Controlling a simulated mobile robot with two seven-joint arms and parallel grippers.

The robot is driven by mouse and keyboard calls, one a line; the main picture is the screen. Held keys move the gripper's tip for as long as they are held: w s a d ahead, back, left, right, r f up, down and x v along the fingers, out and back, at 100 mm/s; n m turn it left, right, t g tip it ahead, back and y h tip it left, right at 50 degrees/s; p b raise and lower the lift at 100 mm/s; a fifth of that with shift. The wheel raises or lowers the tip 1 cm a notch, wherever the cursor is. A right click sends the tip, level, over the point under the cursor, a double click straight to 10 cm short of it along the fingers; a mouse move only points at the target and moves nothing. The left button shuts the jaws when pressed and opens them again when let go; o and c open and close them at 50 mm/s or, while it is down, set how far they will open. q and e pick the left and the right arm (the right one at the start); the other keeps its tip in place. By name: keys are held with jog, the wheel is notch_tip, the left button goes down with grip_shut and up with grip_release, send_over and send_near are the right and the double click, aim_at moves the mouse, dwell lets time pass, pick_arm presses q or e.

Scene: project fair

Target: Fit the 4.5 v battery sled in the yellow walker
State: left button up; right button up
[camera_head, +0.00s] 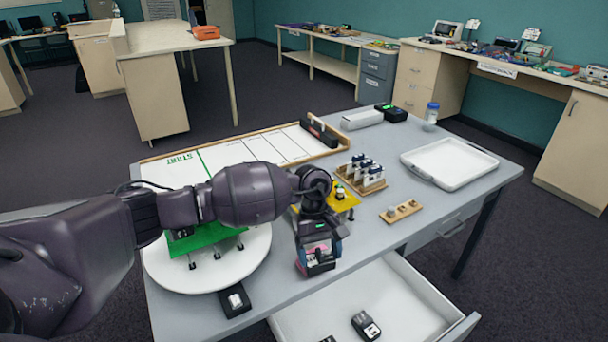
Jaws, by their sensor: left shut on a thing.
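The yellow walker (345,203) stands on the grey table, partly hidden behind my left wrist. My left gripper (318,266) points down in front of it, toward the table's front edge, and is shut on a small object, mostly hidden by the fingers. I cannot tell whether it is the 4.5 V battery sled. A wooden rack (372,187) with several upright blue-and-white cells stands behind the yellow walker. A small black sled-like holder with a pale top (235,300) lies at the table's front edge. Another black holder (366,325) lies in the open drawer. My right gripper is out of view.
A green walker (212,238) stands on a white round turntable (180,275) at left, partly behind my arm. A white tray (450,162) sits at right, a small wooden block (401,211) nearer. The open drawer (415,295) juts out in front. A START track board (250,150) lies behind.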

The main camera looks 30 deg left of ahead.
pick_arm(q)
jog(key=w+a+r+n+t+y+b, duration=0.1)
jog(key=w+a+r+n+t+b, duration=0.2)
jog(key=w+a+n, duration=0.55)
jog(key=w+a+r+n+t+b, duration=0.1)
jog(key=w+a+r+n+t, duration=0.4)
jog(key=w+n, duration=0.55)
jog(key=shift+n+g, duration=0.5)
jog(key=shift+n, duration=0.4)
jog(key=shift+s+a+f+b, duration=0.2)
jog(key=shift+f+b, duration=0.1)
jog(key=shift+f, duration=0.9)
jog(key=shift+s+a+f+b, duration=0.1)
jog(key=shift+s+f+b, duration=0.2)
jog(key=shift+f, duration=0.9)
jog(key=shift+s+a+f+b, duration=0.15)
jog(key=shift+f+b, duration=0.2)
jog(key=shift+f, duration=1.45)
jog(key=shift+r, duration=0.1)
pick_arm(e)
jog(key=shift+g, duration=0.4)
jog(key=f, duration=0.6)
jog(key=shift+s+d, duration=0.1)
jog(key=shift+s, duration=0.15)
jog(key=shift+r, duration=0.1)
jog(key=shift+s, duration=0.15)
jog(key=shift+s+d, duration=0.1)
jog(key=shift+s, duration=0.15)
